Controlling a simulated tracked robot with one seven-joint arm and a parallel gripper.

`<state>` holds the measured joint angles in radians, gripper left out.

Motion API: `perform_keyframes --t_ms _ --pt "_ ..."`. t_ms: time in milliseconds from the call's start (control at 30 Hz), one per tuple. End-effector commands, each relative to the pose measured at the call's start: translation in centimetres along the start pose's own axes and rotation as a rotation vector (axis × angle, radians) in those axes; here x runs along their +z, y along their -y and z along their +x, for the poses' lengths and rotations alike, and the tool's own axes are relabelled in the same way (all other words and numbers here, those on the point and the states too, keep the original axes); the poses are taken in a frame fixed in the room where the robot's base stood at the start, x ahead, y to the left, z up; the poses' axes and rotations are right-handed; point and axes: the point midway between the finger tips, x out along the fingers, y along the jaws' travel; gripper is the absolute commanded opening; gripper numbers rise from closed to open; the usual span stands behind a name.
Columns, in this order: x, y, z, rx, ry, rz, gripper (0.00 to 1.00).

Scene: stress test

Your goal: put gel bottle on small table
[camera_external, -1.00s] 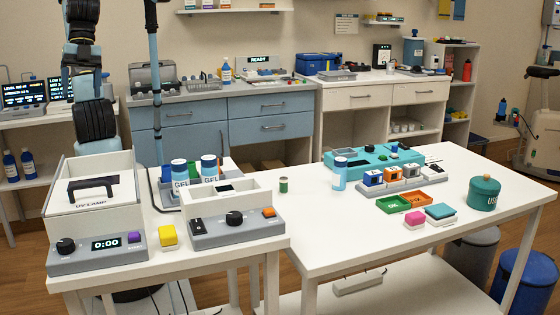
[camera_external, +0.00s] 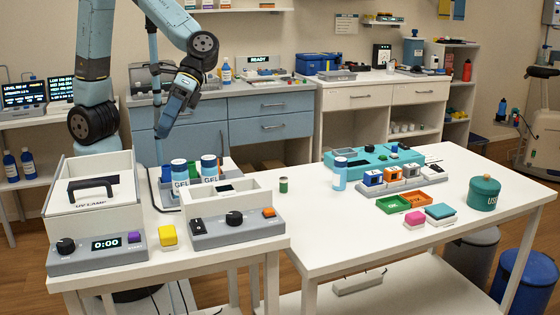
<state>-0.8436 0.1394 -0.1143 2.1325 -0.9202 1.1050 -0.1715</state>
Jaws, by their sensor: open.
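Two white-and-blue bottles marked GEL stand upright side by side on the left white table: the left gel bottle (camera_external: 180,174) and the right gel bottle (camera_external: 209,167). A similar blue bottle with a pale cap (camera_external: 340,174) stands upright on the right white table; its label is not readable. The left table (camera_external: 157,222) is the smaller of the two. My gripper (camera_external: 162,133) points down above the back of the left table, above and left of the gel bottles. It is open and touches no bottle. Its fingers are small and hard to make out.
The right table holds a teal case (camera_external: 350,158), small trays and a teal pot (camera_external: 484,193). Its front left is clear.

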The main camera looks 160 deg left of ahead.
Motion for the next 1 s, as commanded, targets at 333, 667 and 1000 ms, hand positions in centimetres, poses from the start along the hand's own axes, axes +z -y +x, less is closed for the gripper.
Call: perform_keyframes --t_ms 333,667,1000 --pt "-13.8 1.2 -3.3 0.292 0.070 -0.381 0.76" --pt "-27.1 6.5 -8.3 0.622 0.130 -0.706 0.76" --pt "-39.9 17.4 -14.6 1.024 0.182 -1.002 0.76"
